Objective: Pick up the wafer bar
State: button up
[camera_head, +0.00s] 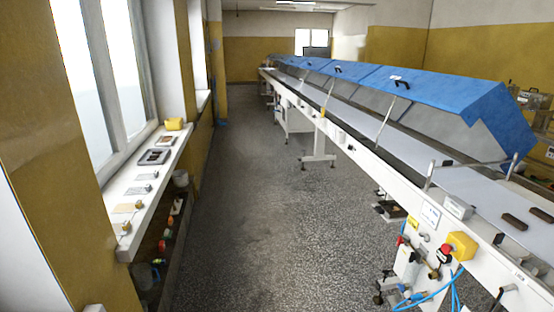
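Two dark brown bars lie flat on the pale conveyor belt at the right: one bar (515,221) and, beside it to the right, another bar (541,214). A smaller dark piece (447,163) lies farther up the belt. I cannot tell at this size which of these is the wafer bar. My gripper is not in view.
A long white conveyor machine (392,187) with blue covers (440,88) runs along the right. A yellow box (461,246) and blue hoses stick out at its near side. The window sill (133,222) runs along the left. The speckled floor (250,200) between them is clear.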

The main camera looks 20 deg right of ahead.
aim_at(508, 217)
jog(key=i+j+z, duration=0.1)
jog(key=i+z, duration=0.2)
jog(key=i, duration=0.25)
jog(key=i+j+z, duration=0.3)
jog(key=i, duration=0.25)
jog(key=i+j+z, duration=0.35)
jog(key=i, duration=0.2)
jog(key=i+j+z, duration=0.25)
jog(key=z, duration=0.15)
jog(key=i+j+z, duration=0.25)
jog(key=z, duration=0.2)
jog(key=i+j+z, duration=0.2)
jog(key=j+z, duration=0.2)
jog(key=j, duration=0.15)
jog(key=i+j+z, duration=0.1)
jog(key=j+z, duration=0.55)
jog(key=j, duration=0.3)
